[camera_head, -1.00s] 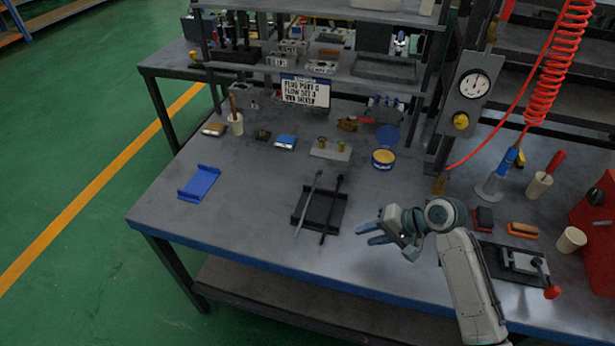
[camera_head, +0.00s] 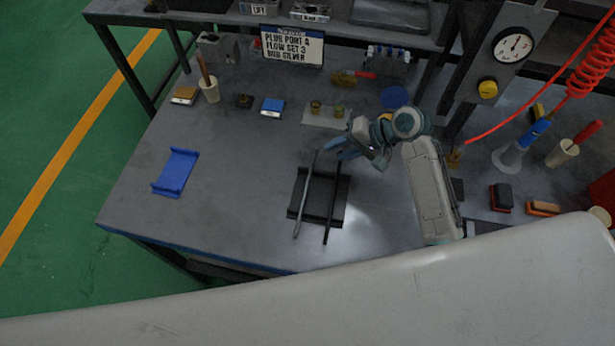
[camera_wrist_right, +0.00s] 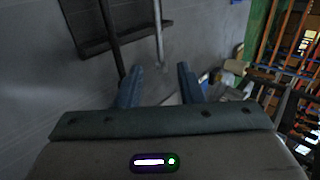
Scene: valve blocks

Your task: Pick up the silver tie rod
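The silver tie rod (camera_head: 304,205) lies lengthwise on the left part of a black tray (camera_head: 318,198), its ends reaching past the tray. A dark rod (camera_head: 331,215) lies on the tray's right side. My right gripper (camera_head: 337,148) is open and empty, just beyond the far ends of the rods; contact cannot be told. In the right wrist view its two blue fingers (camera_wrist_right: 158,85) stand apart. Ahead of them a lighter rod (camera_wrist_right: 158,28) and a dark rod (camera_wrist_right: 110,35) show. My left gripper is not in view.
A blue bracket (camera_head: 176,171) lies to the left with clear table around it. At the back are a cup (camera_head: 209,90), a plate with brass fittings (camera_head: 326,114) and a sign (camera_head: 292,45). A gauge panel (camera_head: 508,50) and brushes (camera_head: 502,197) are on the right.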

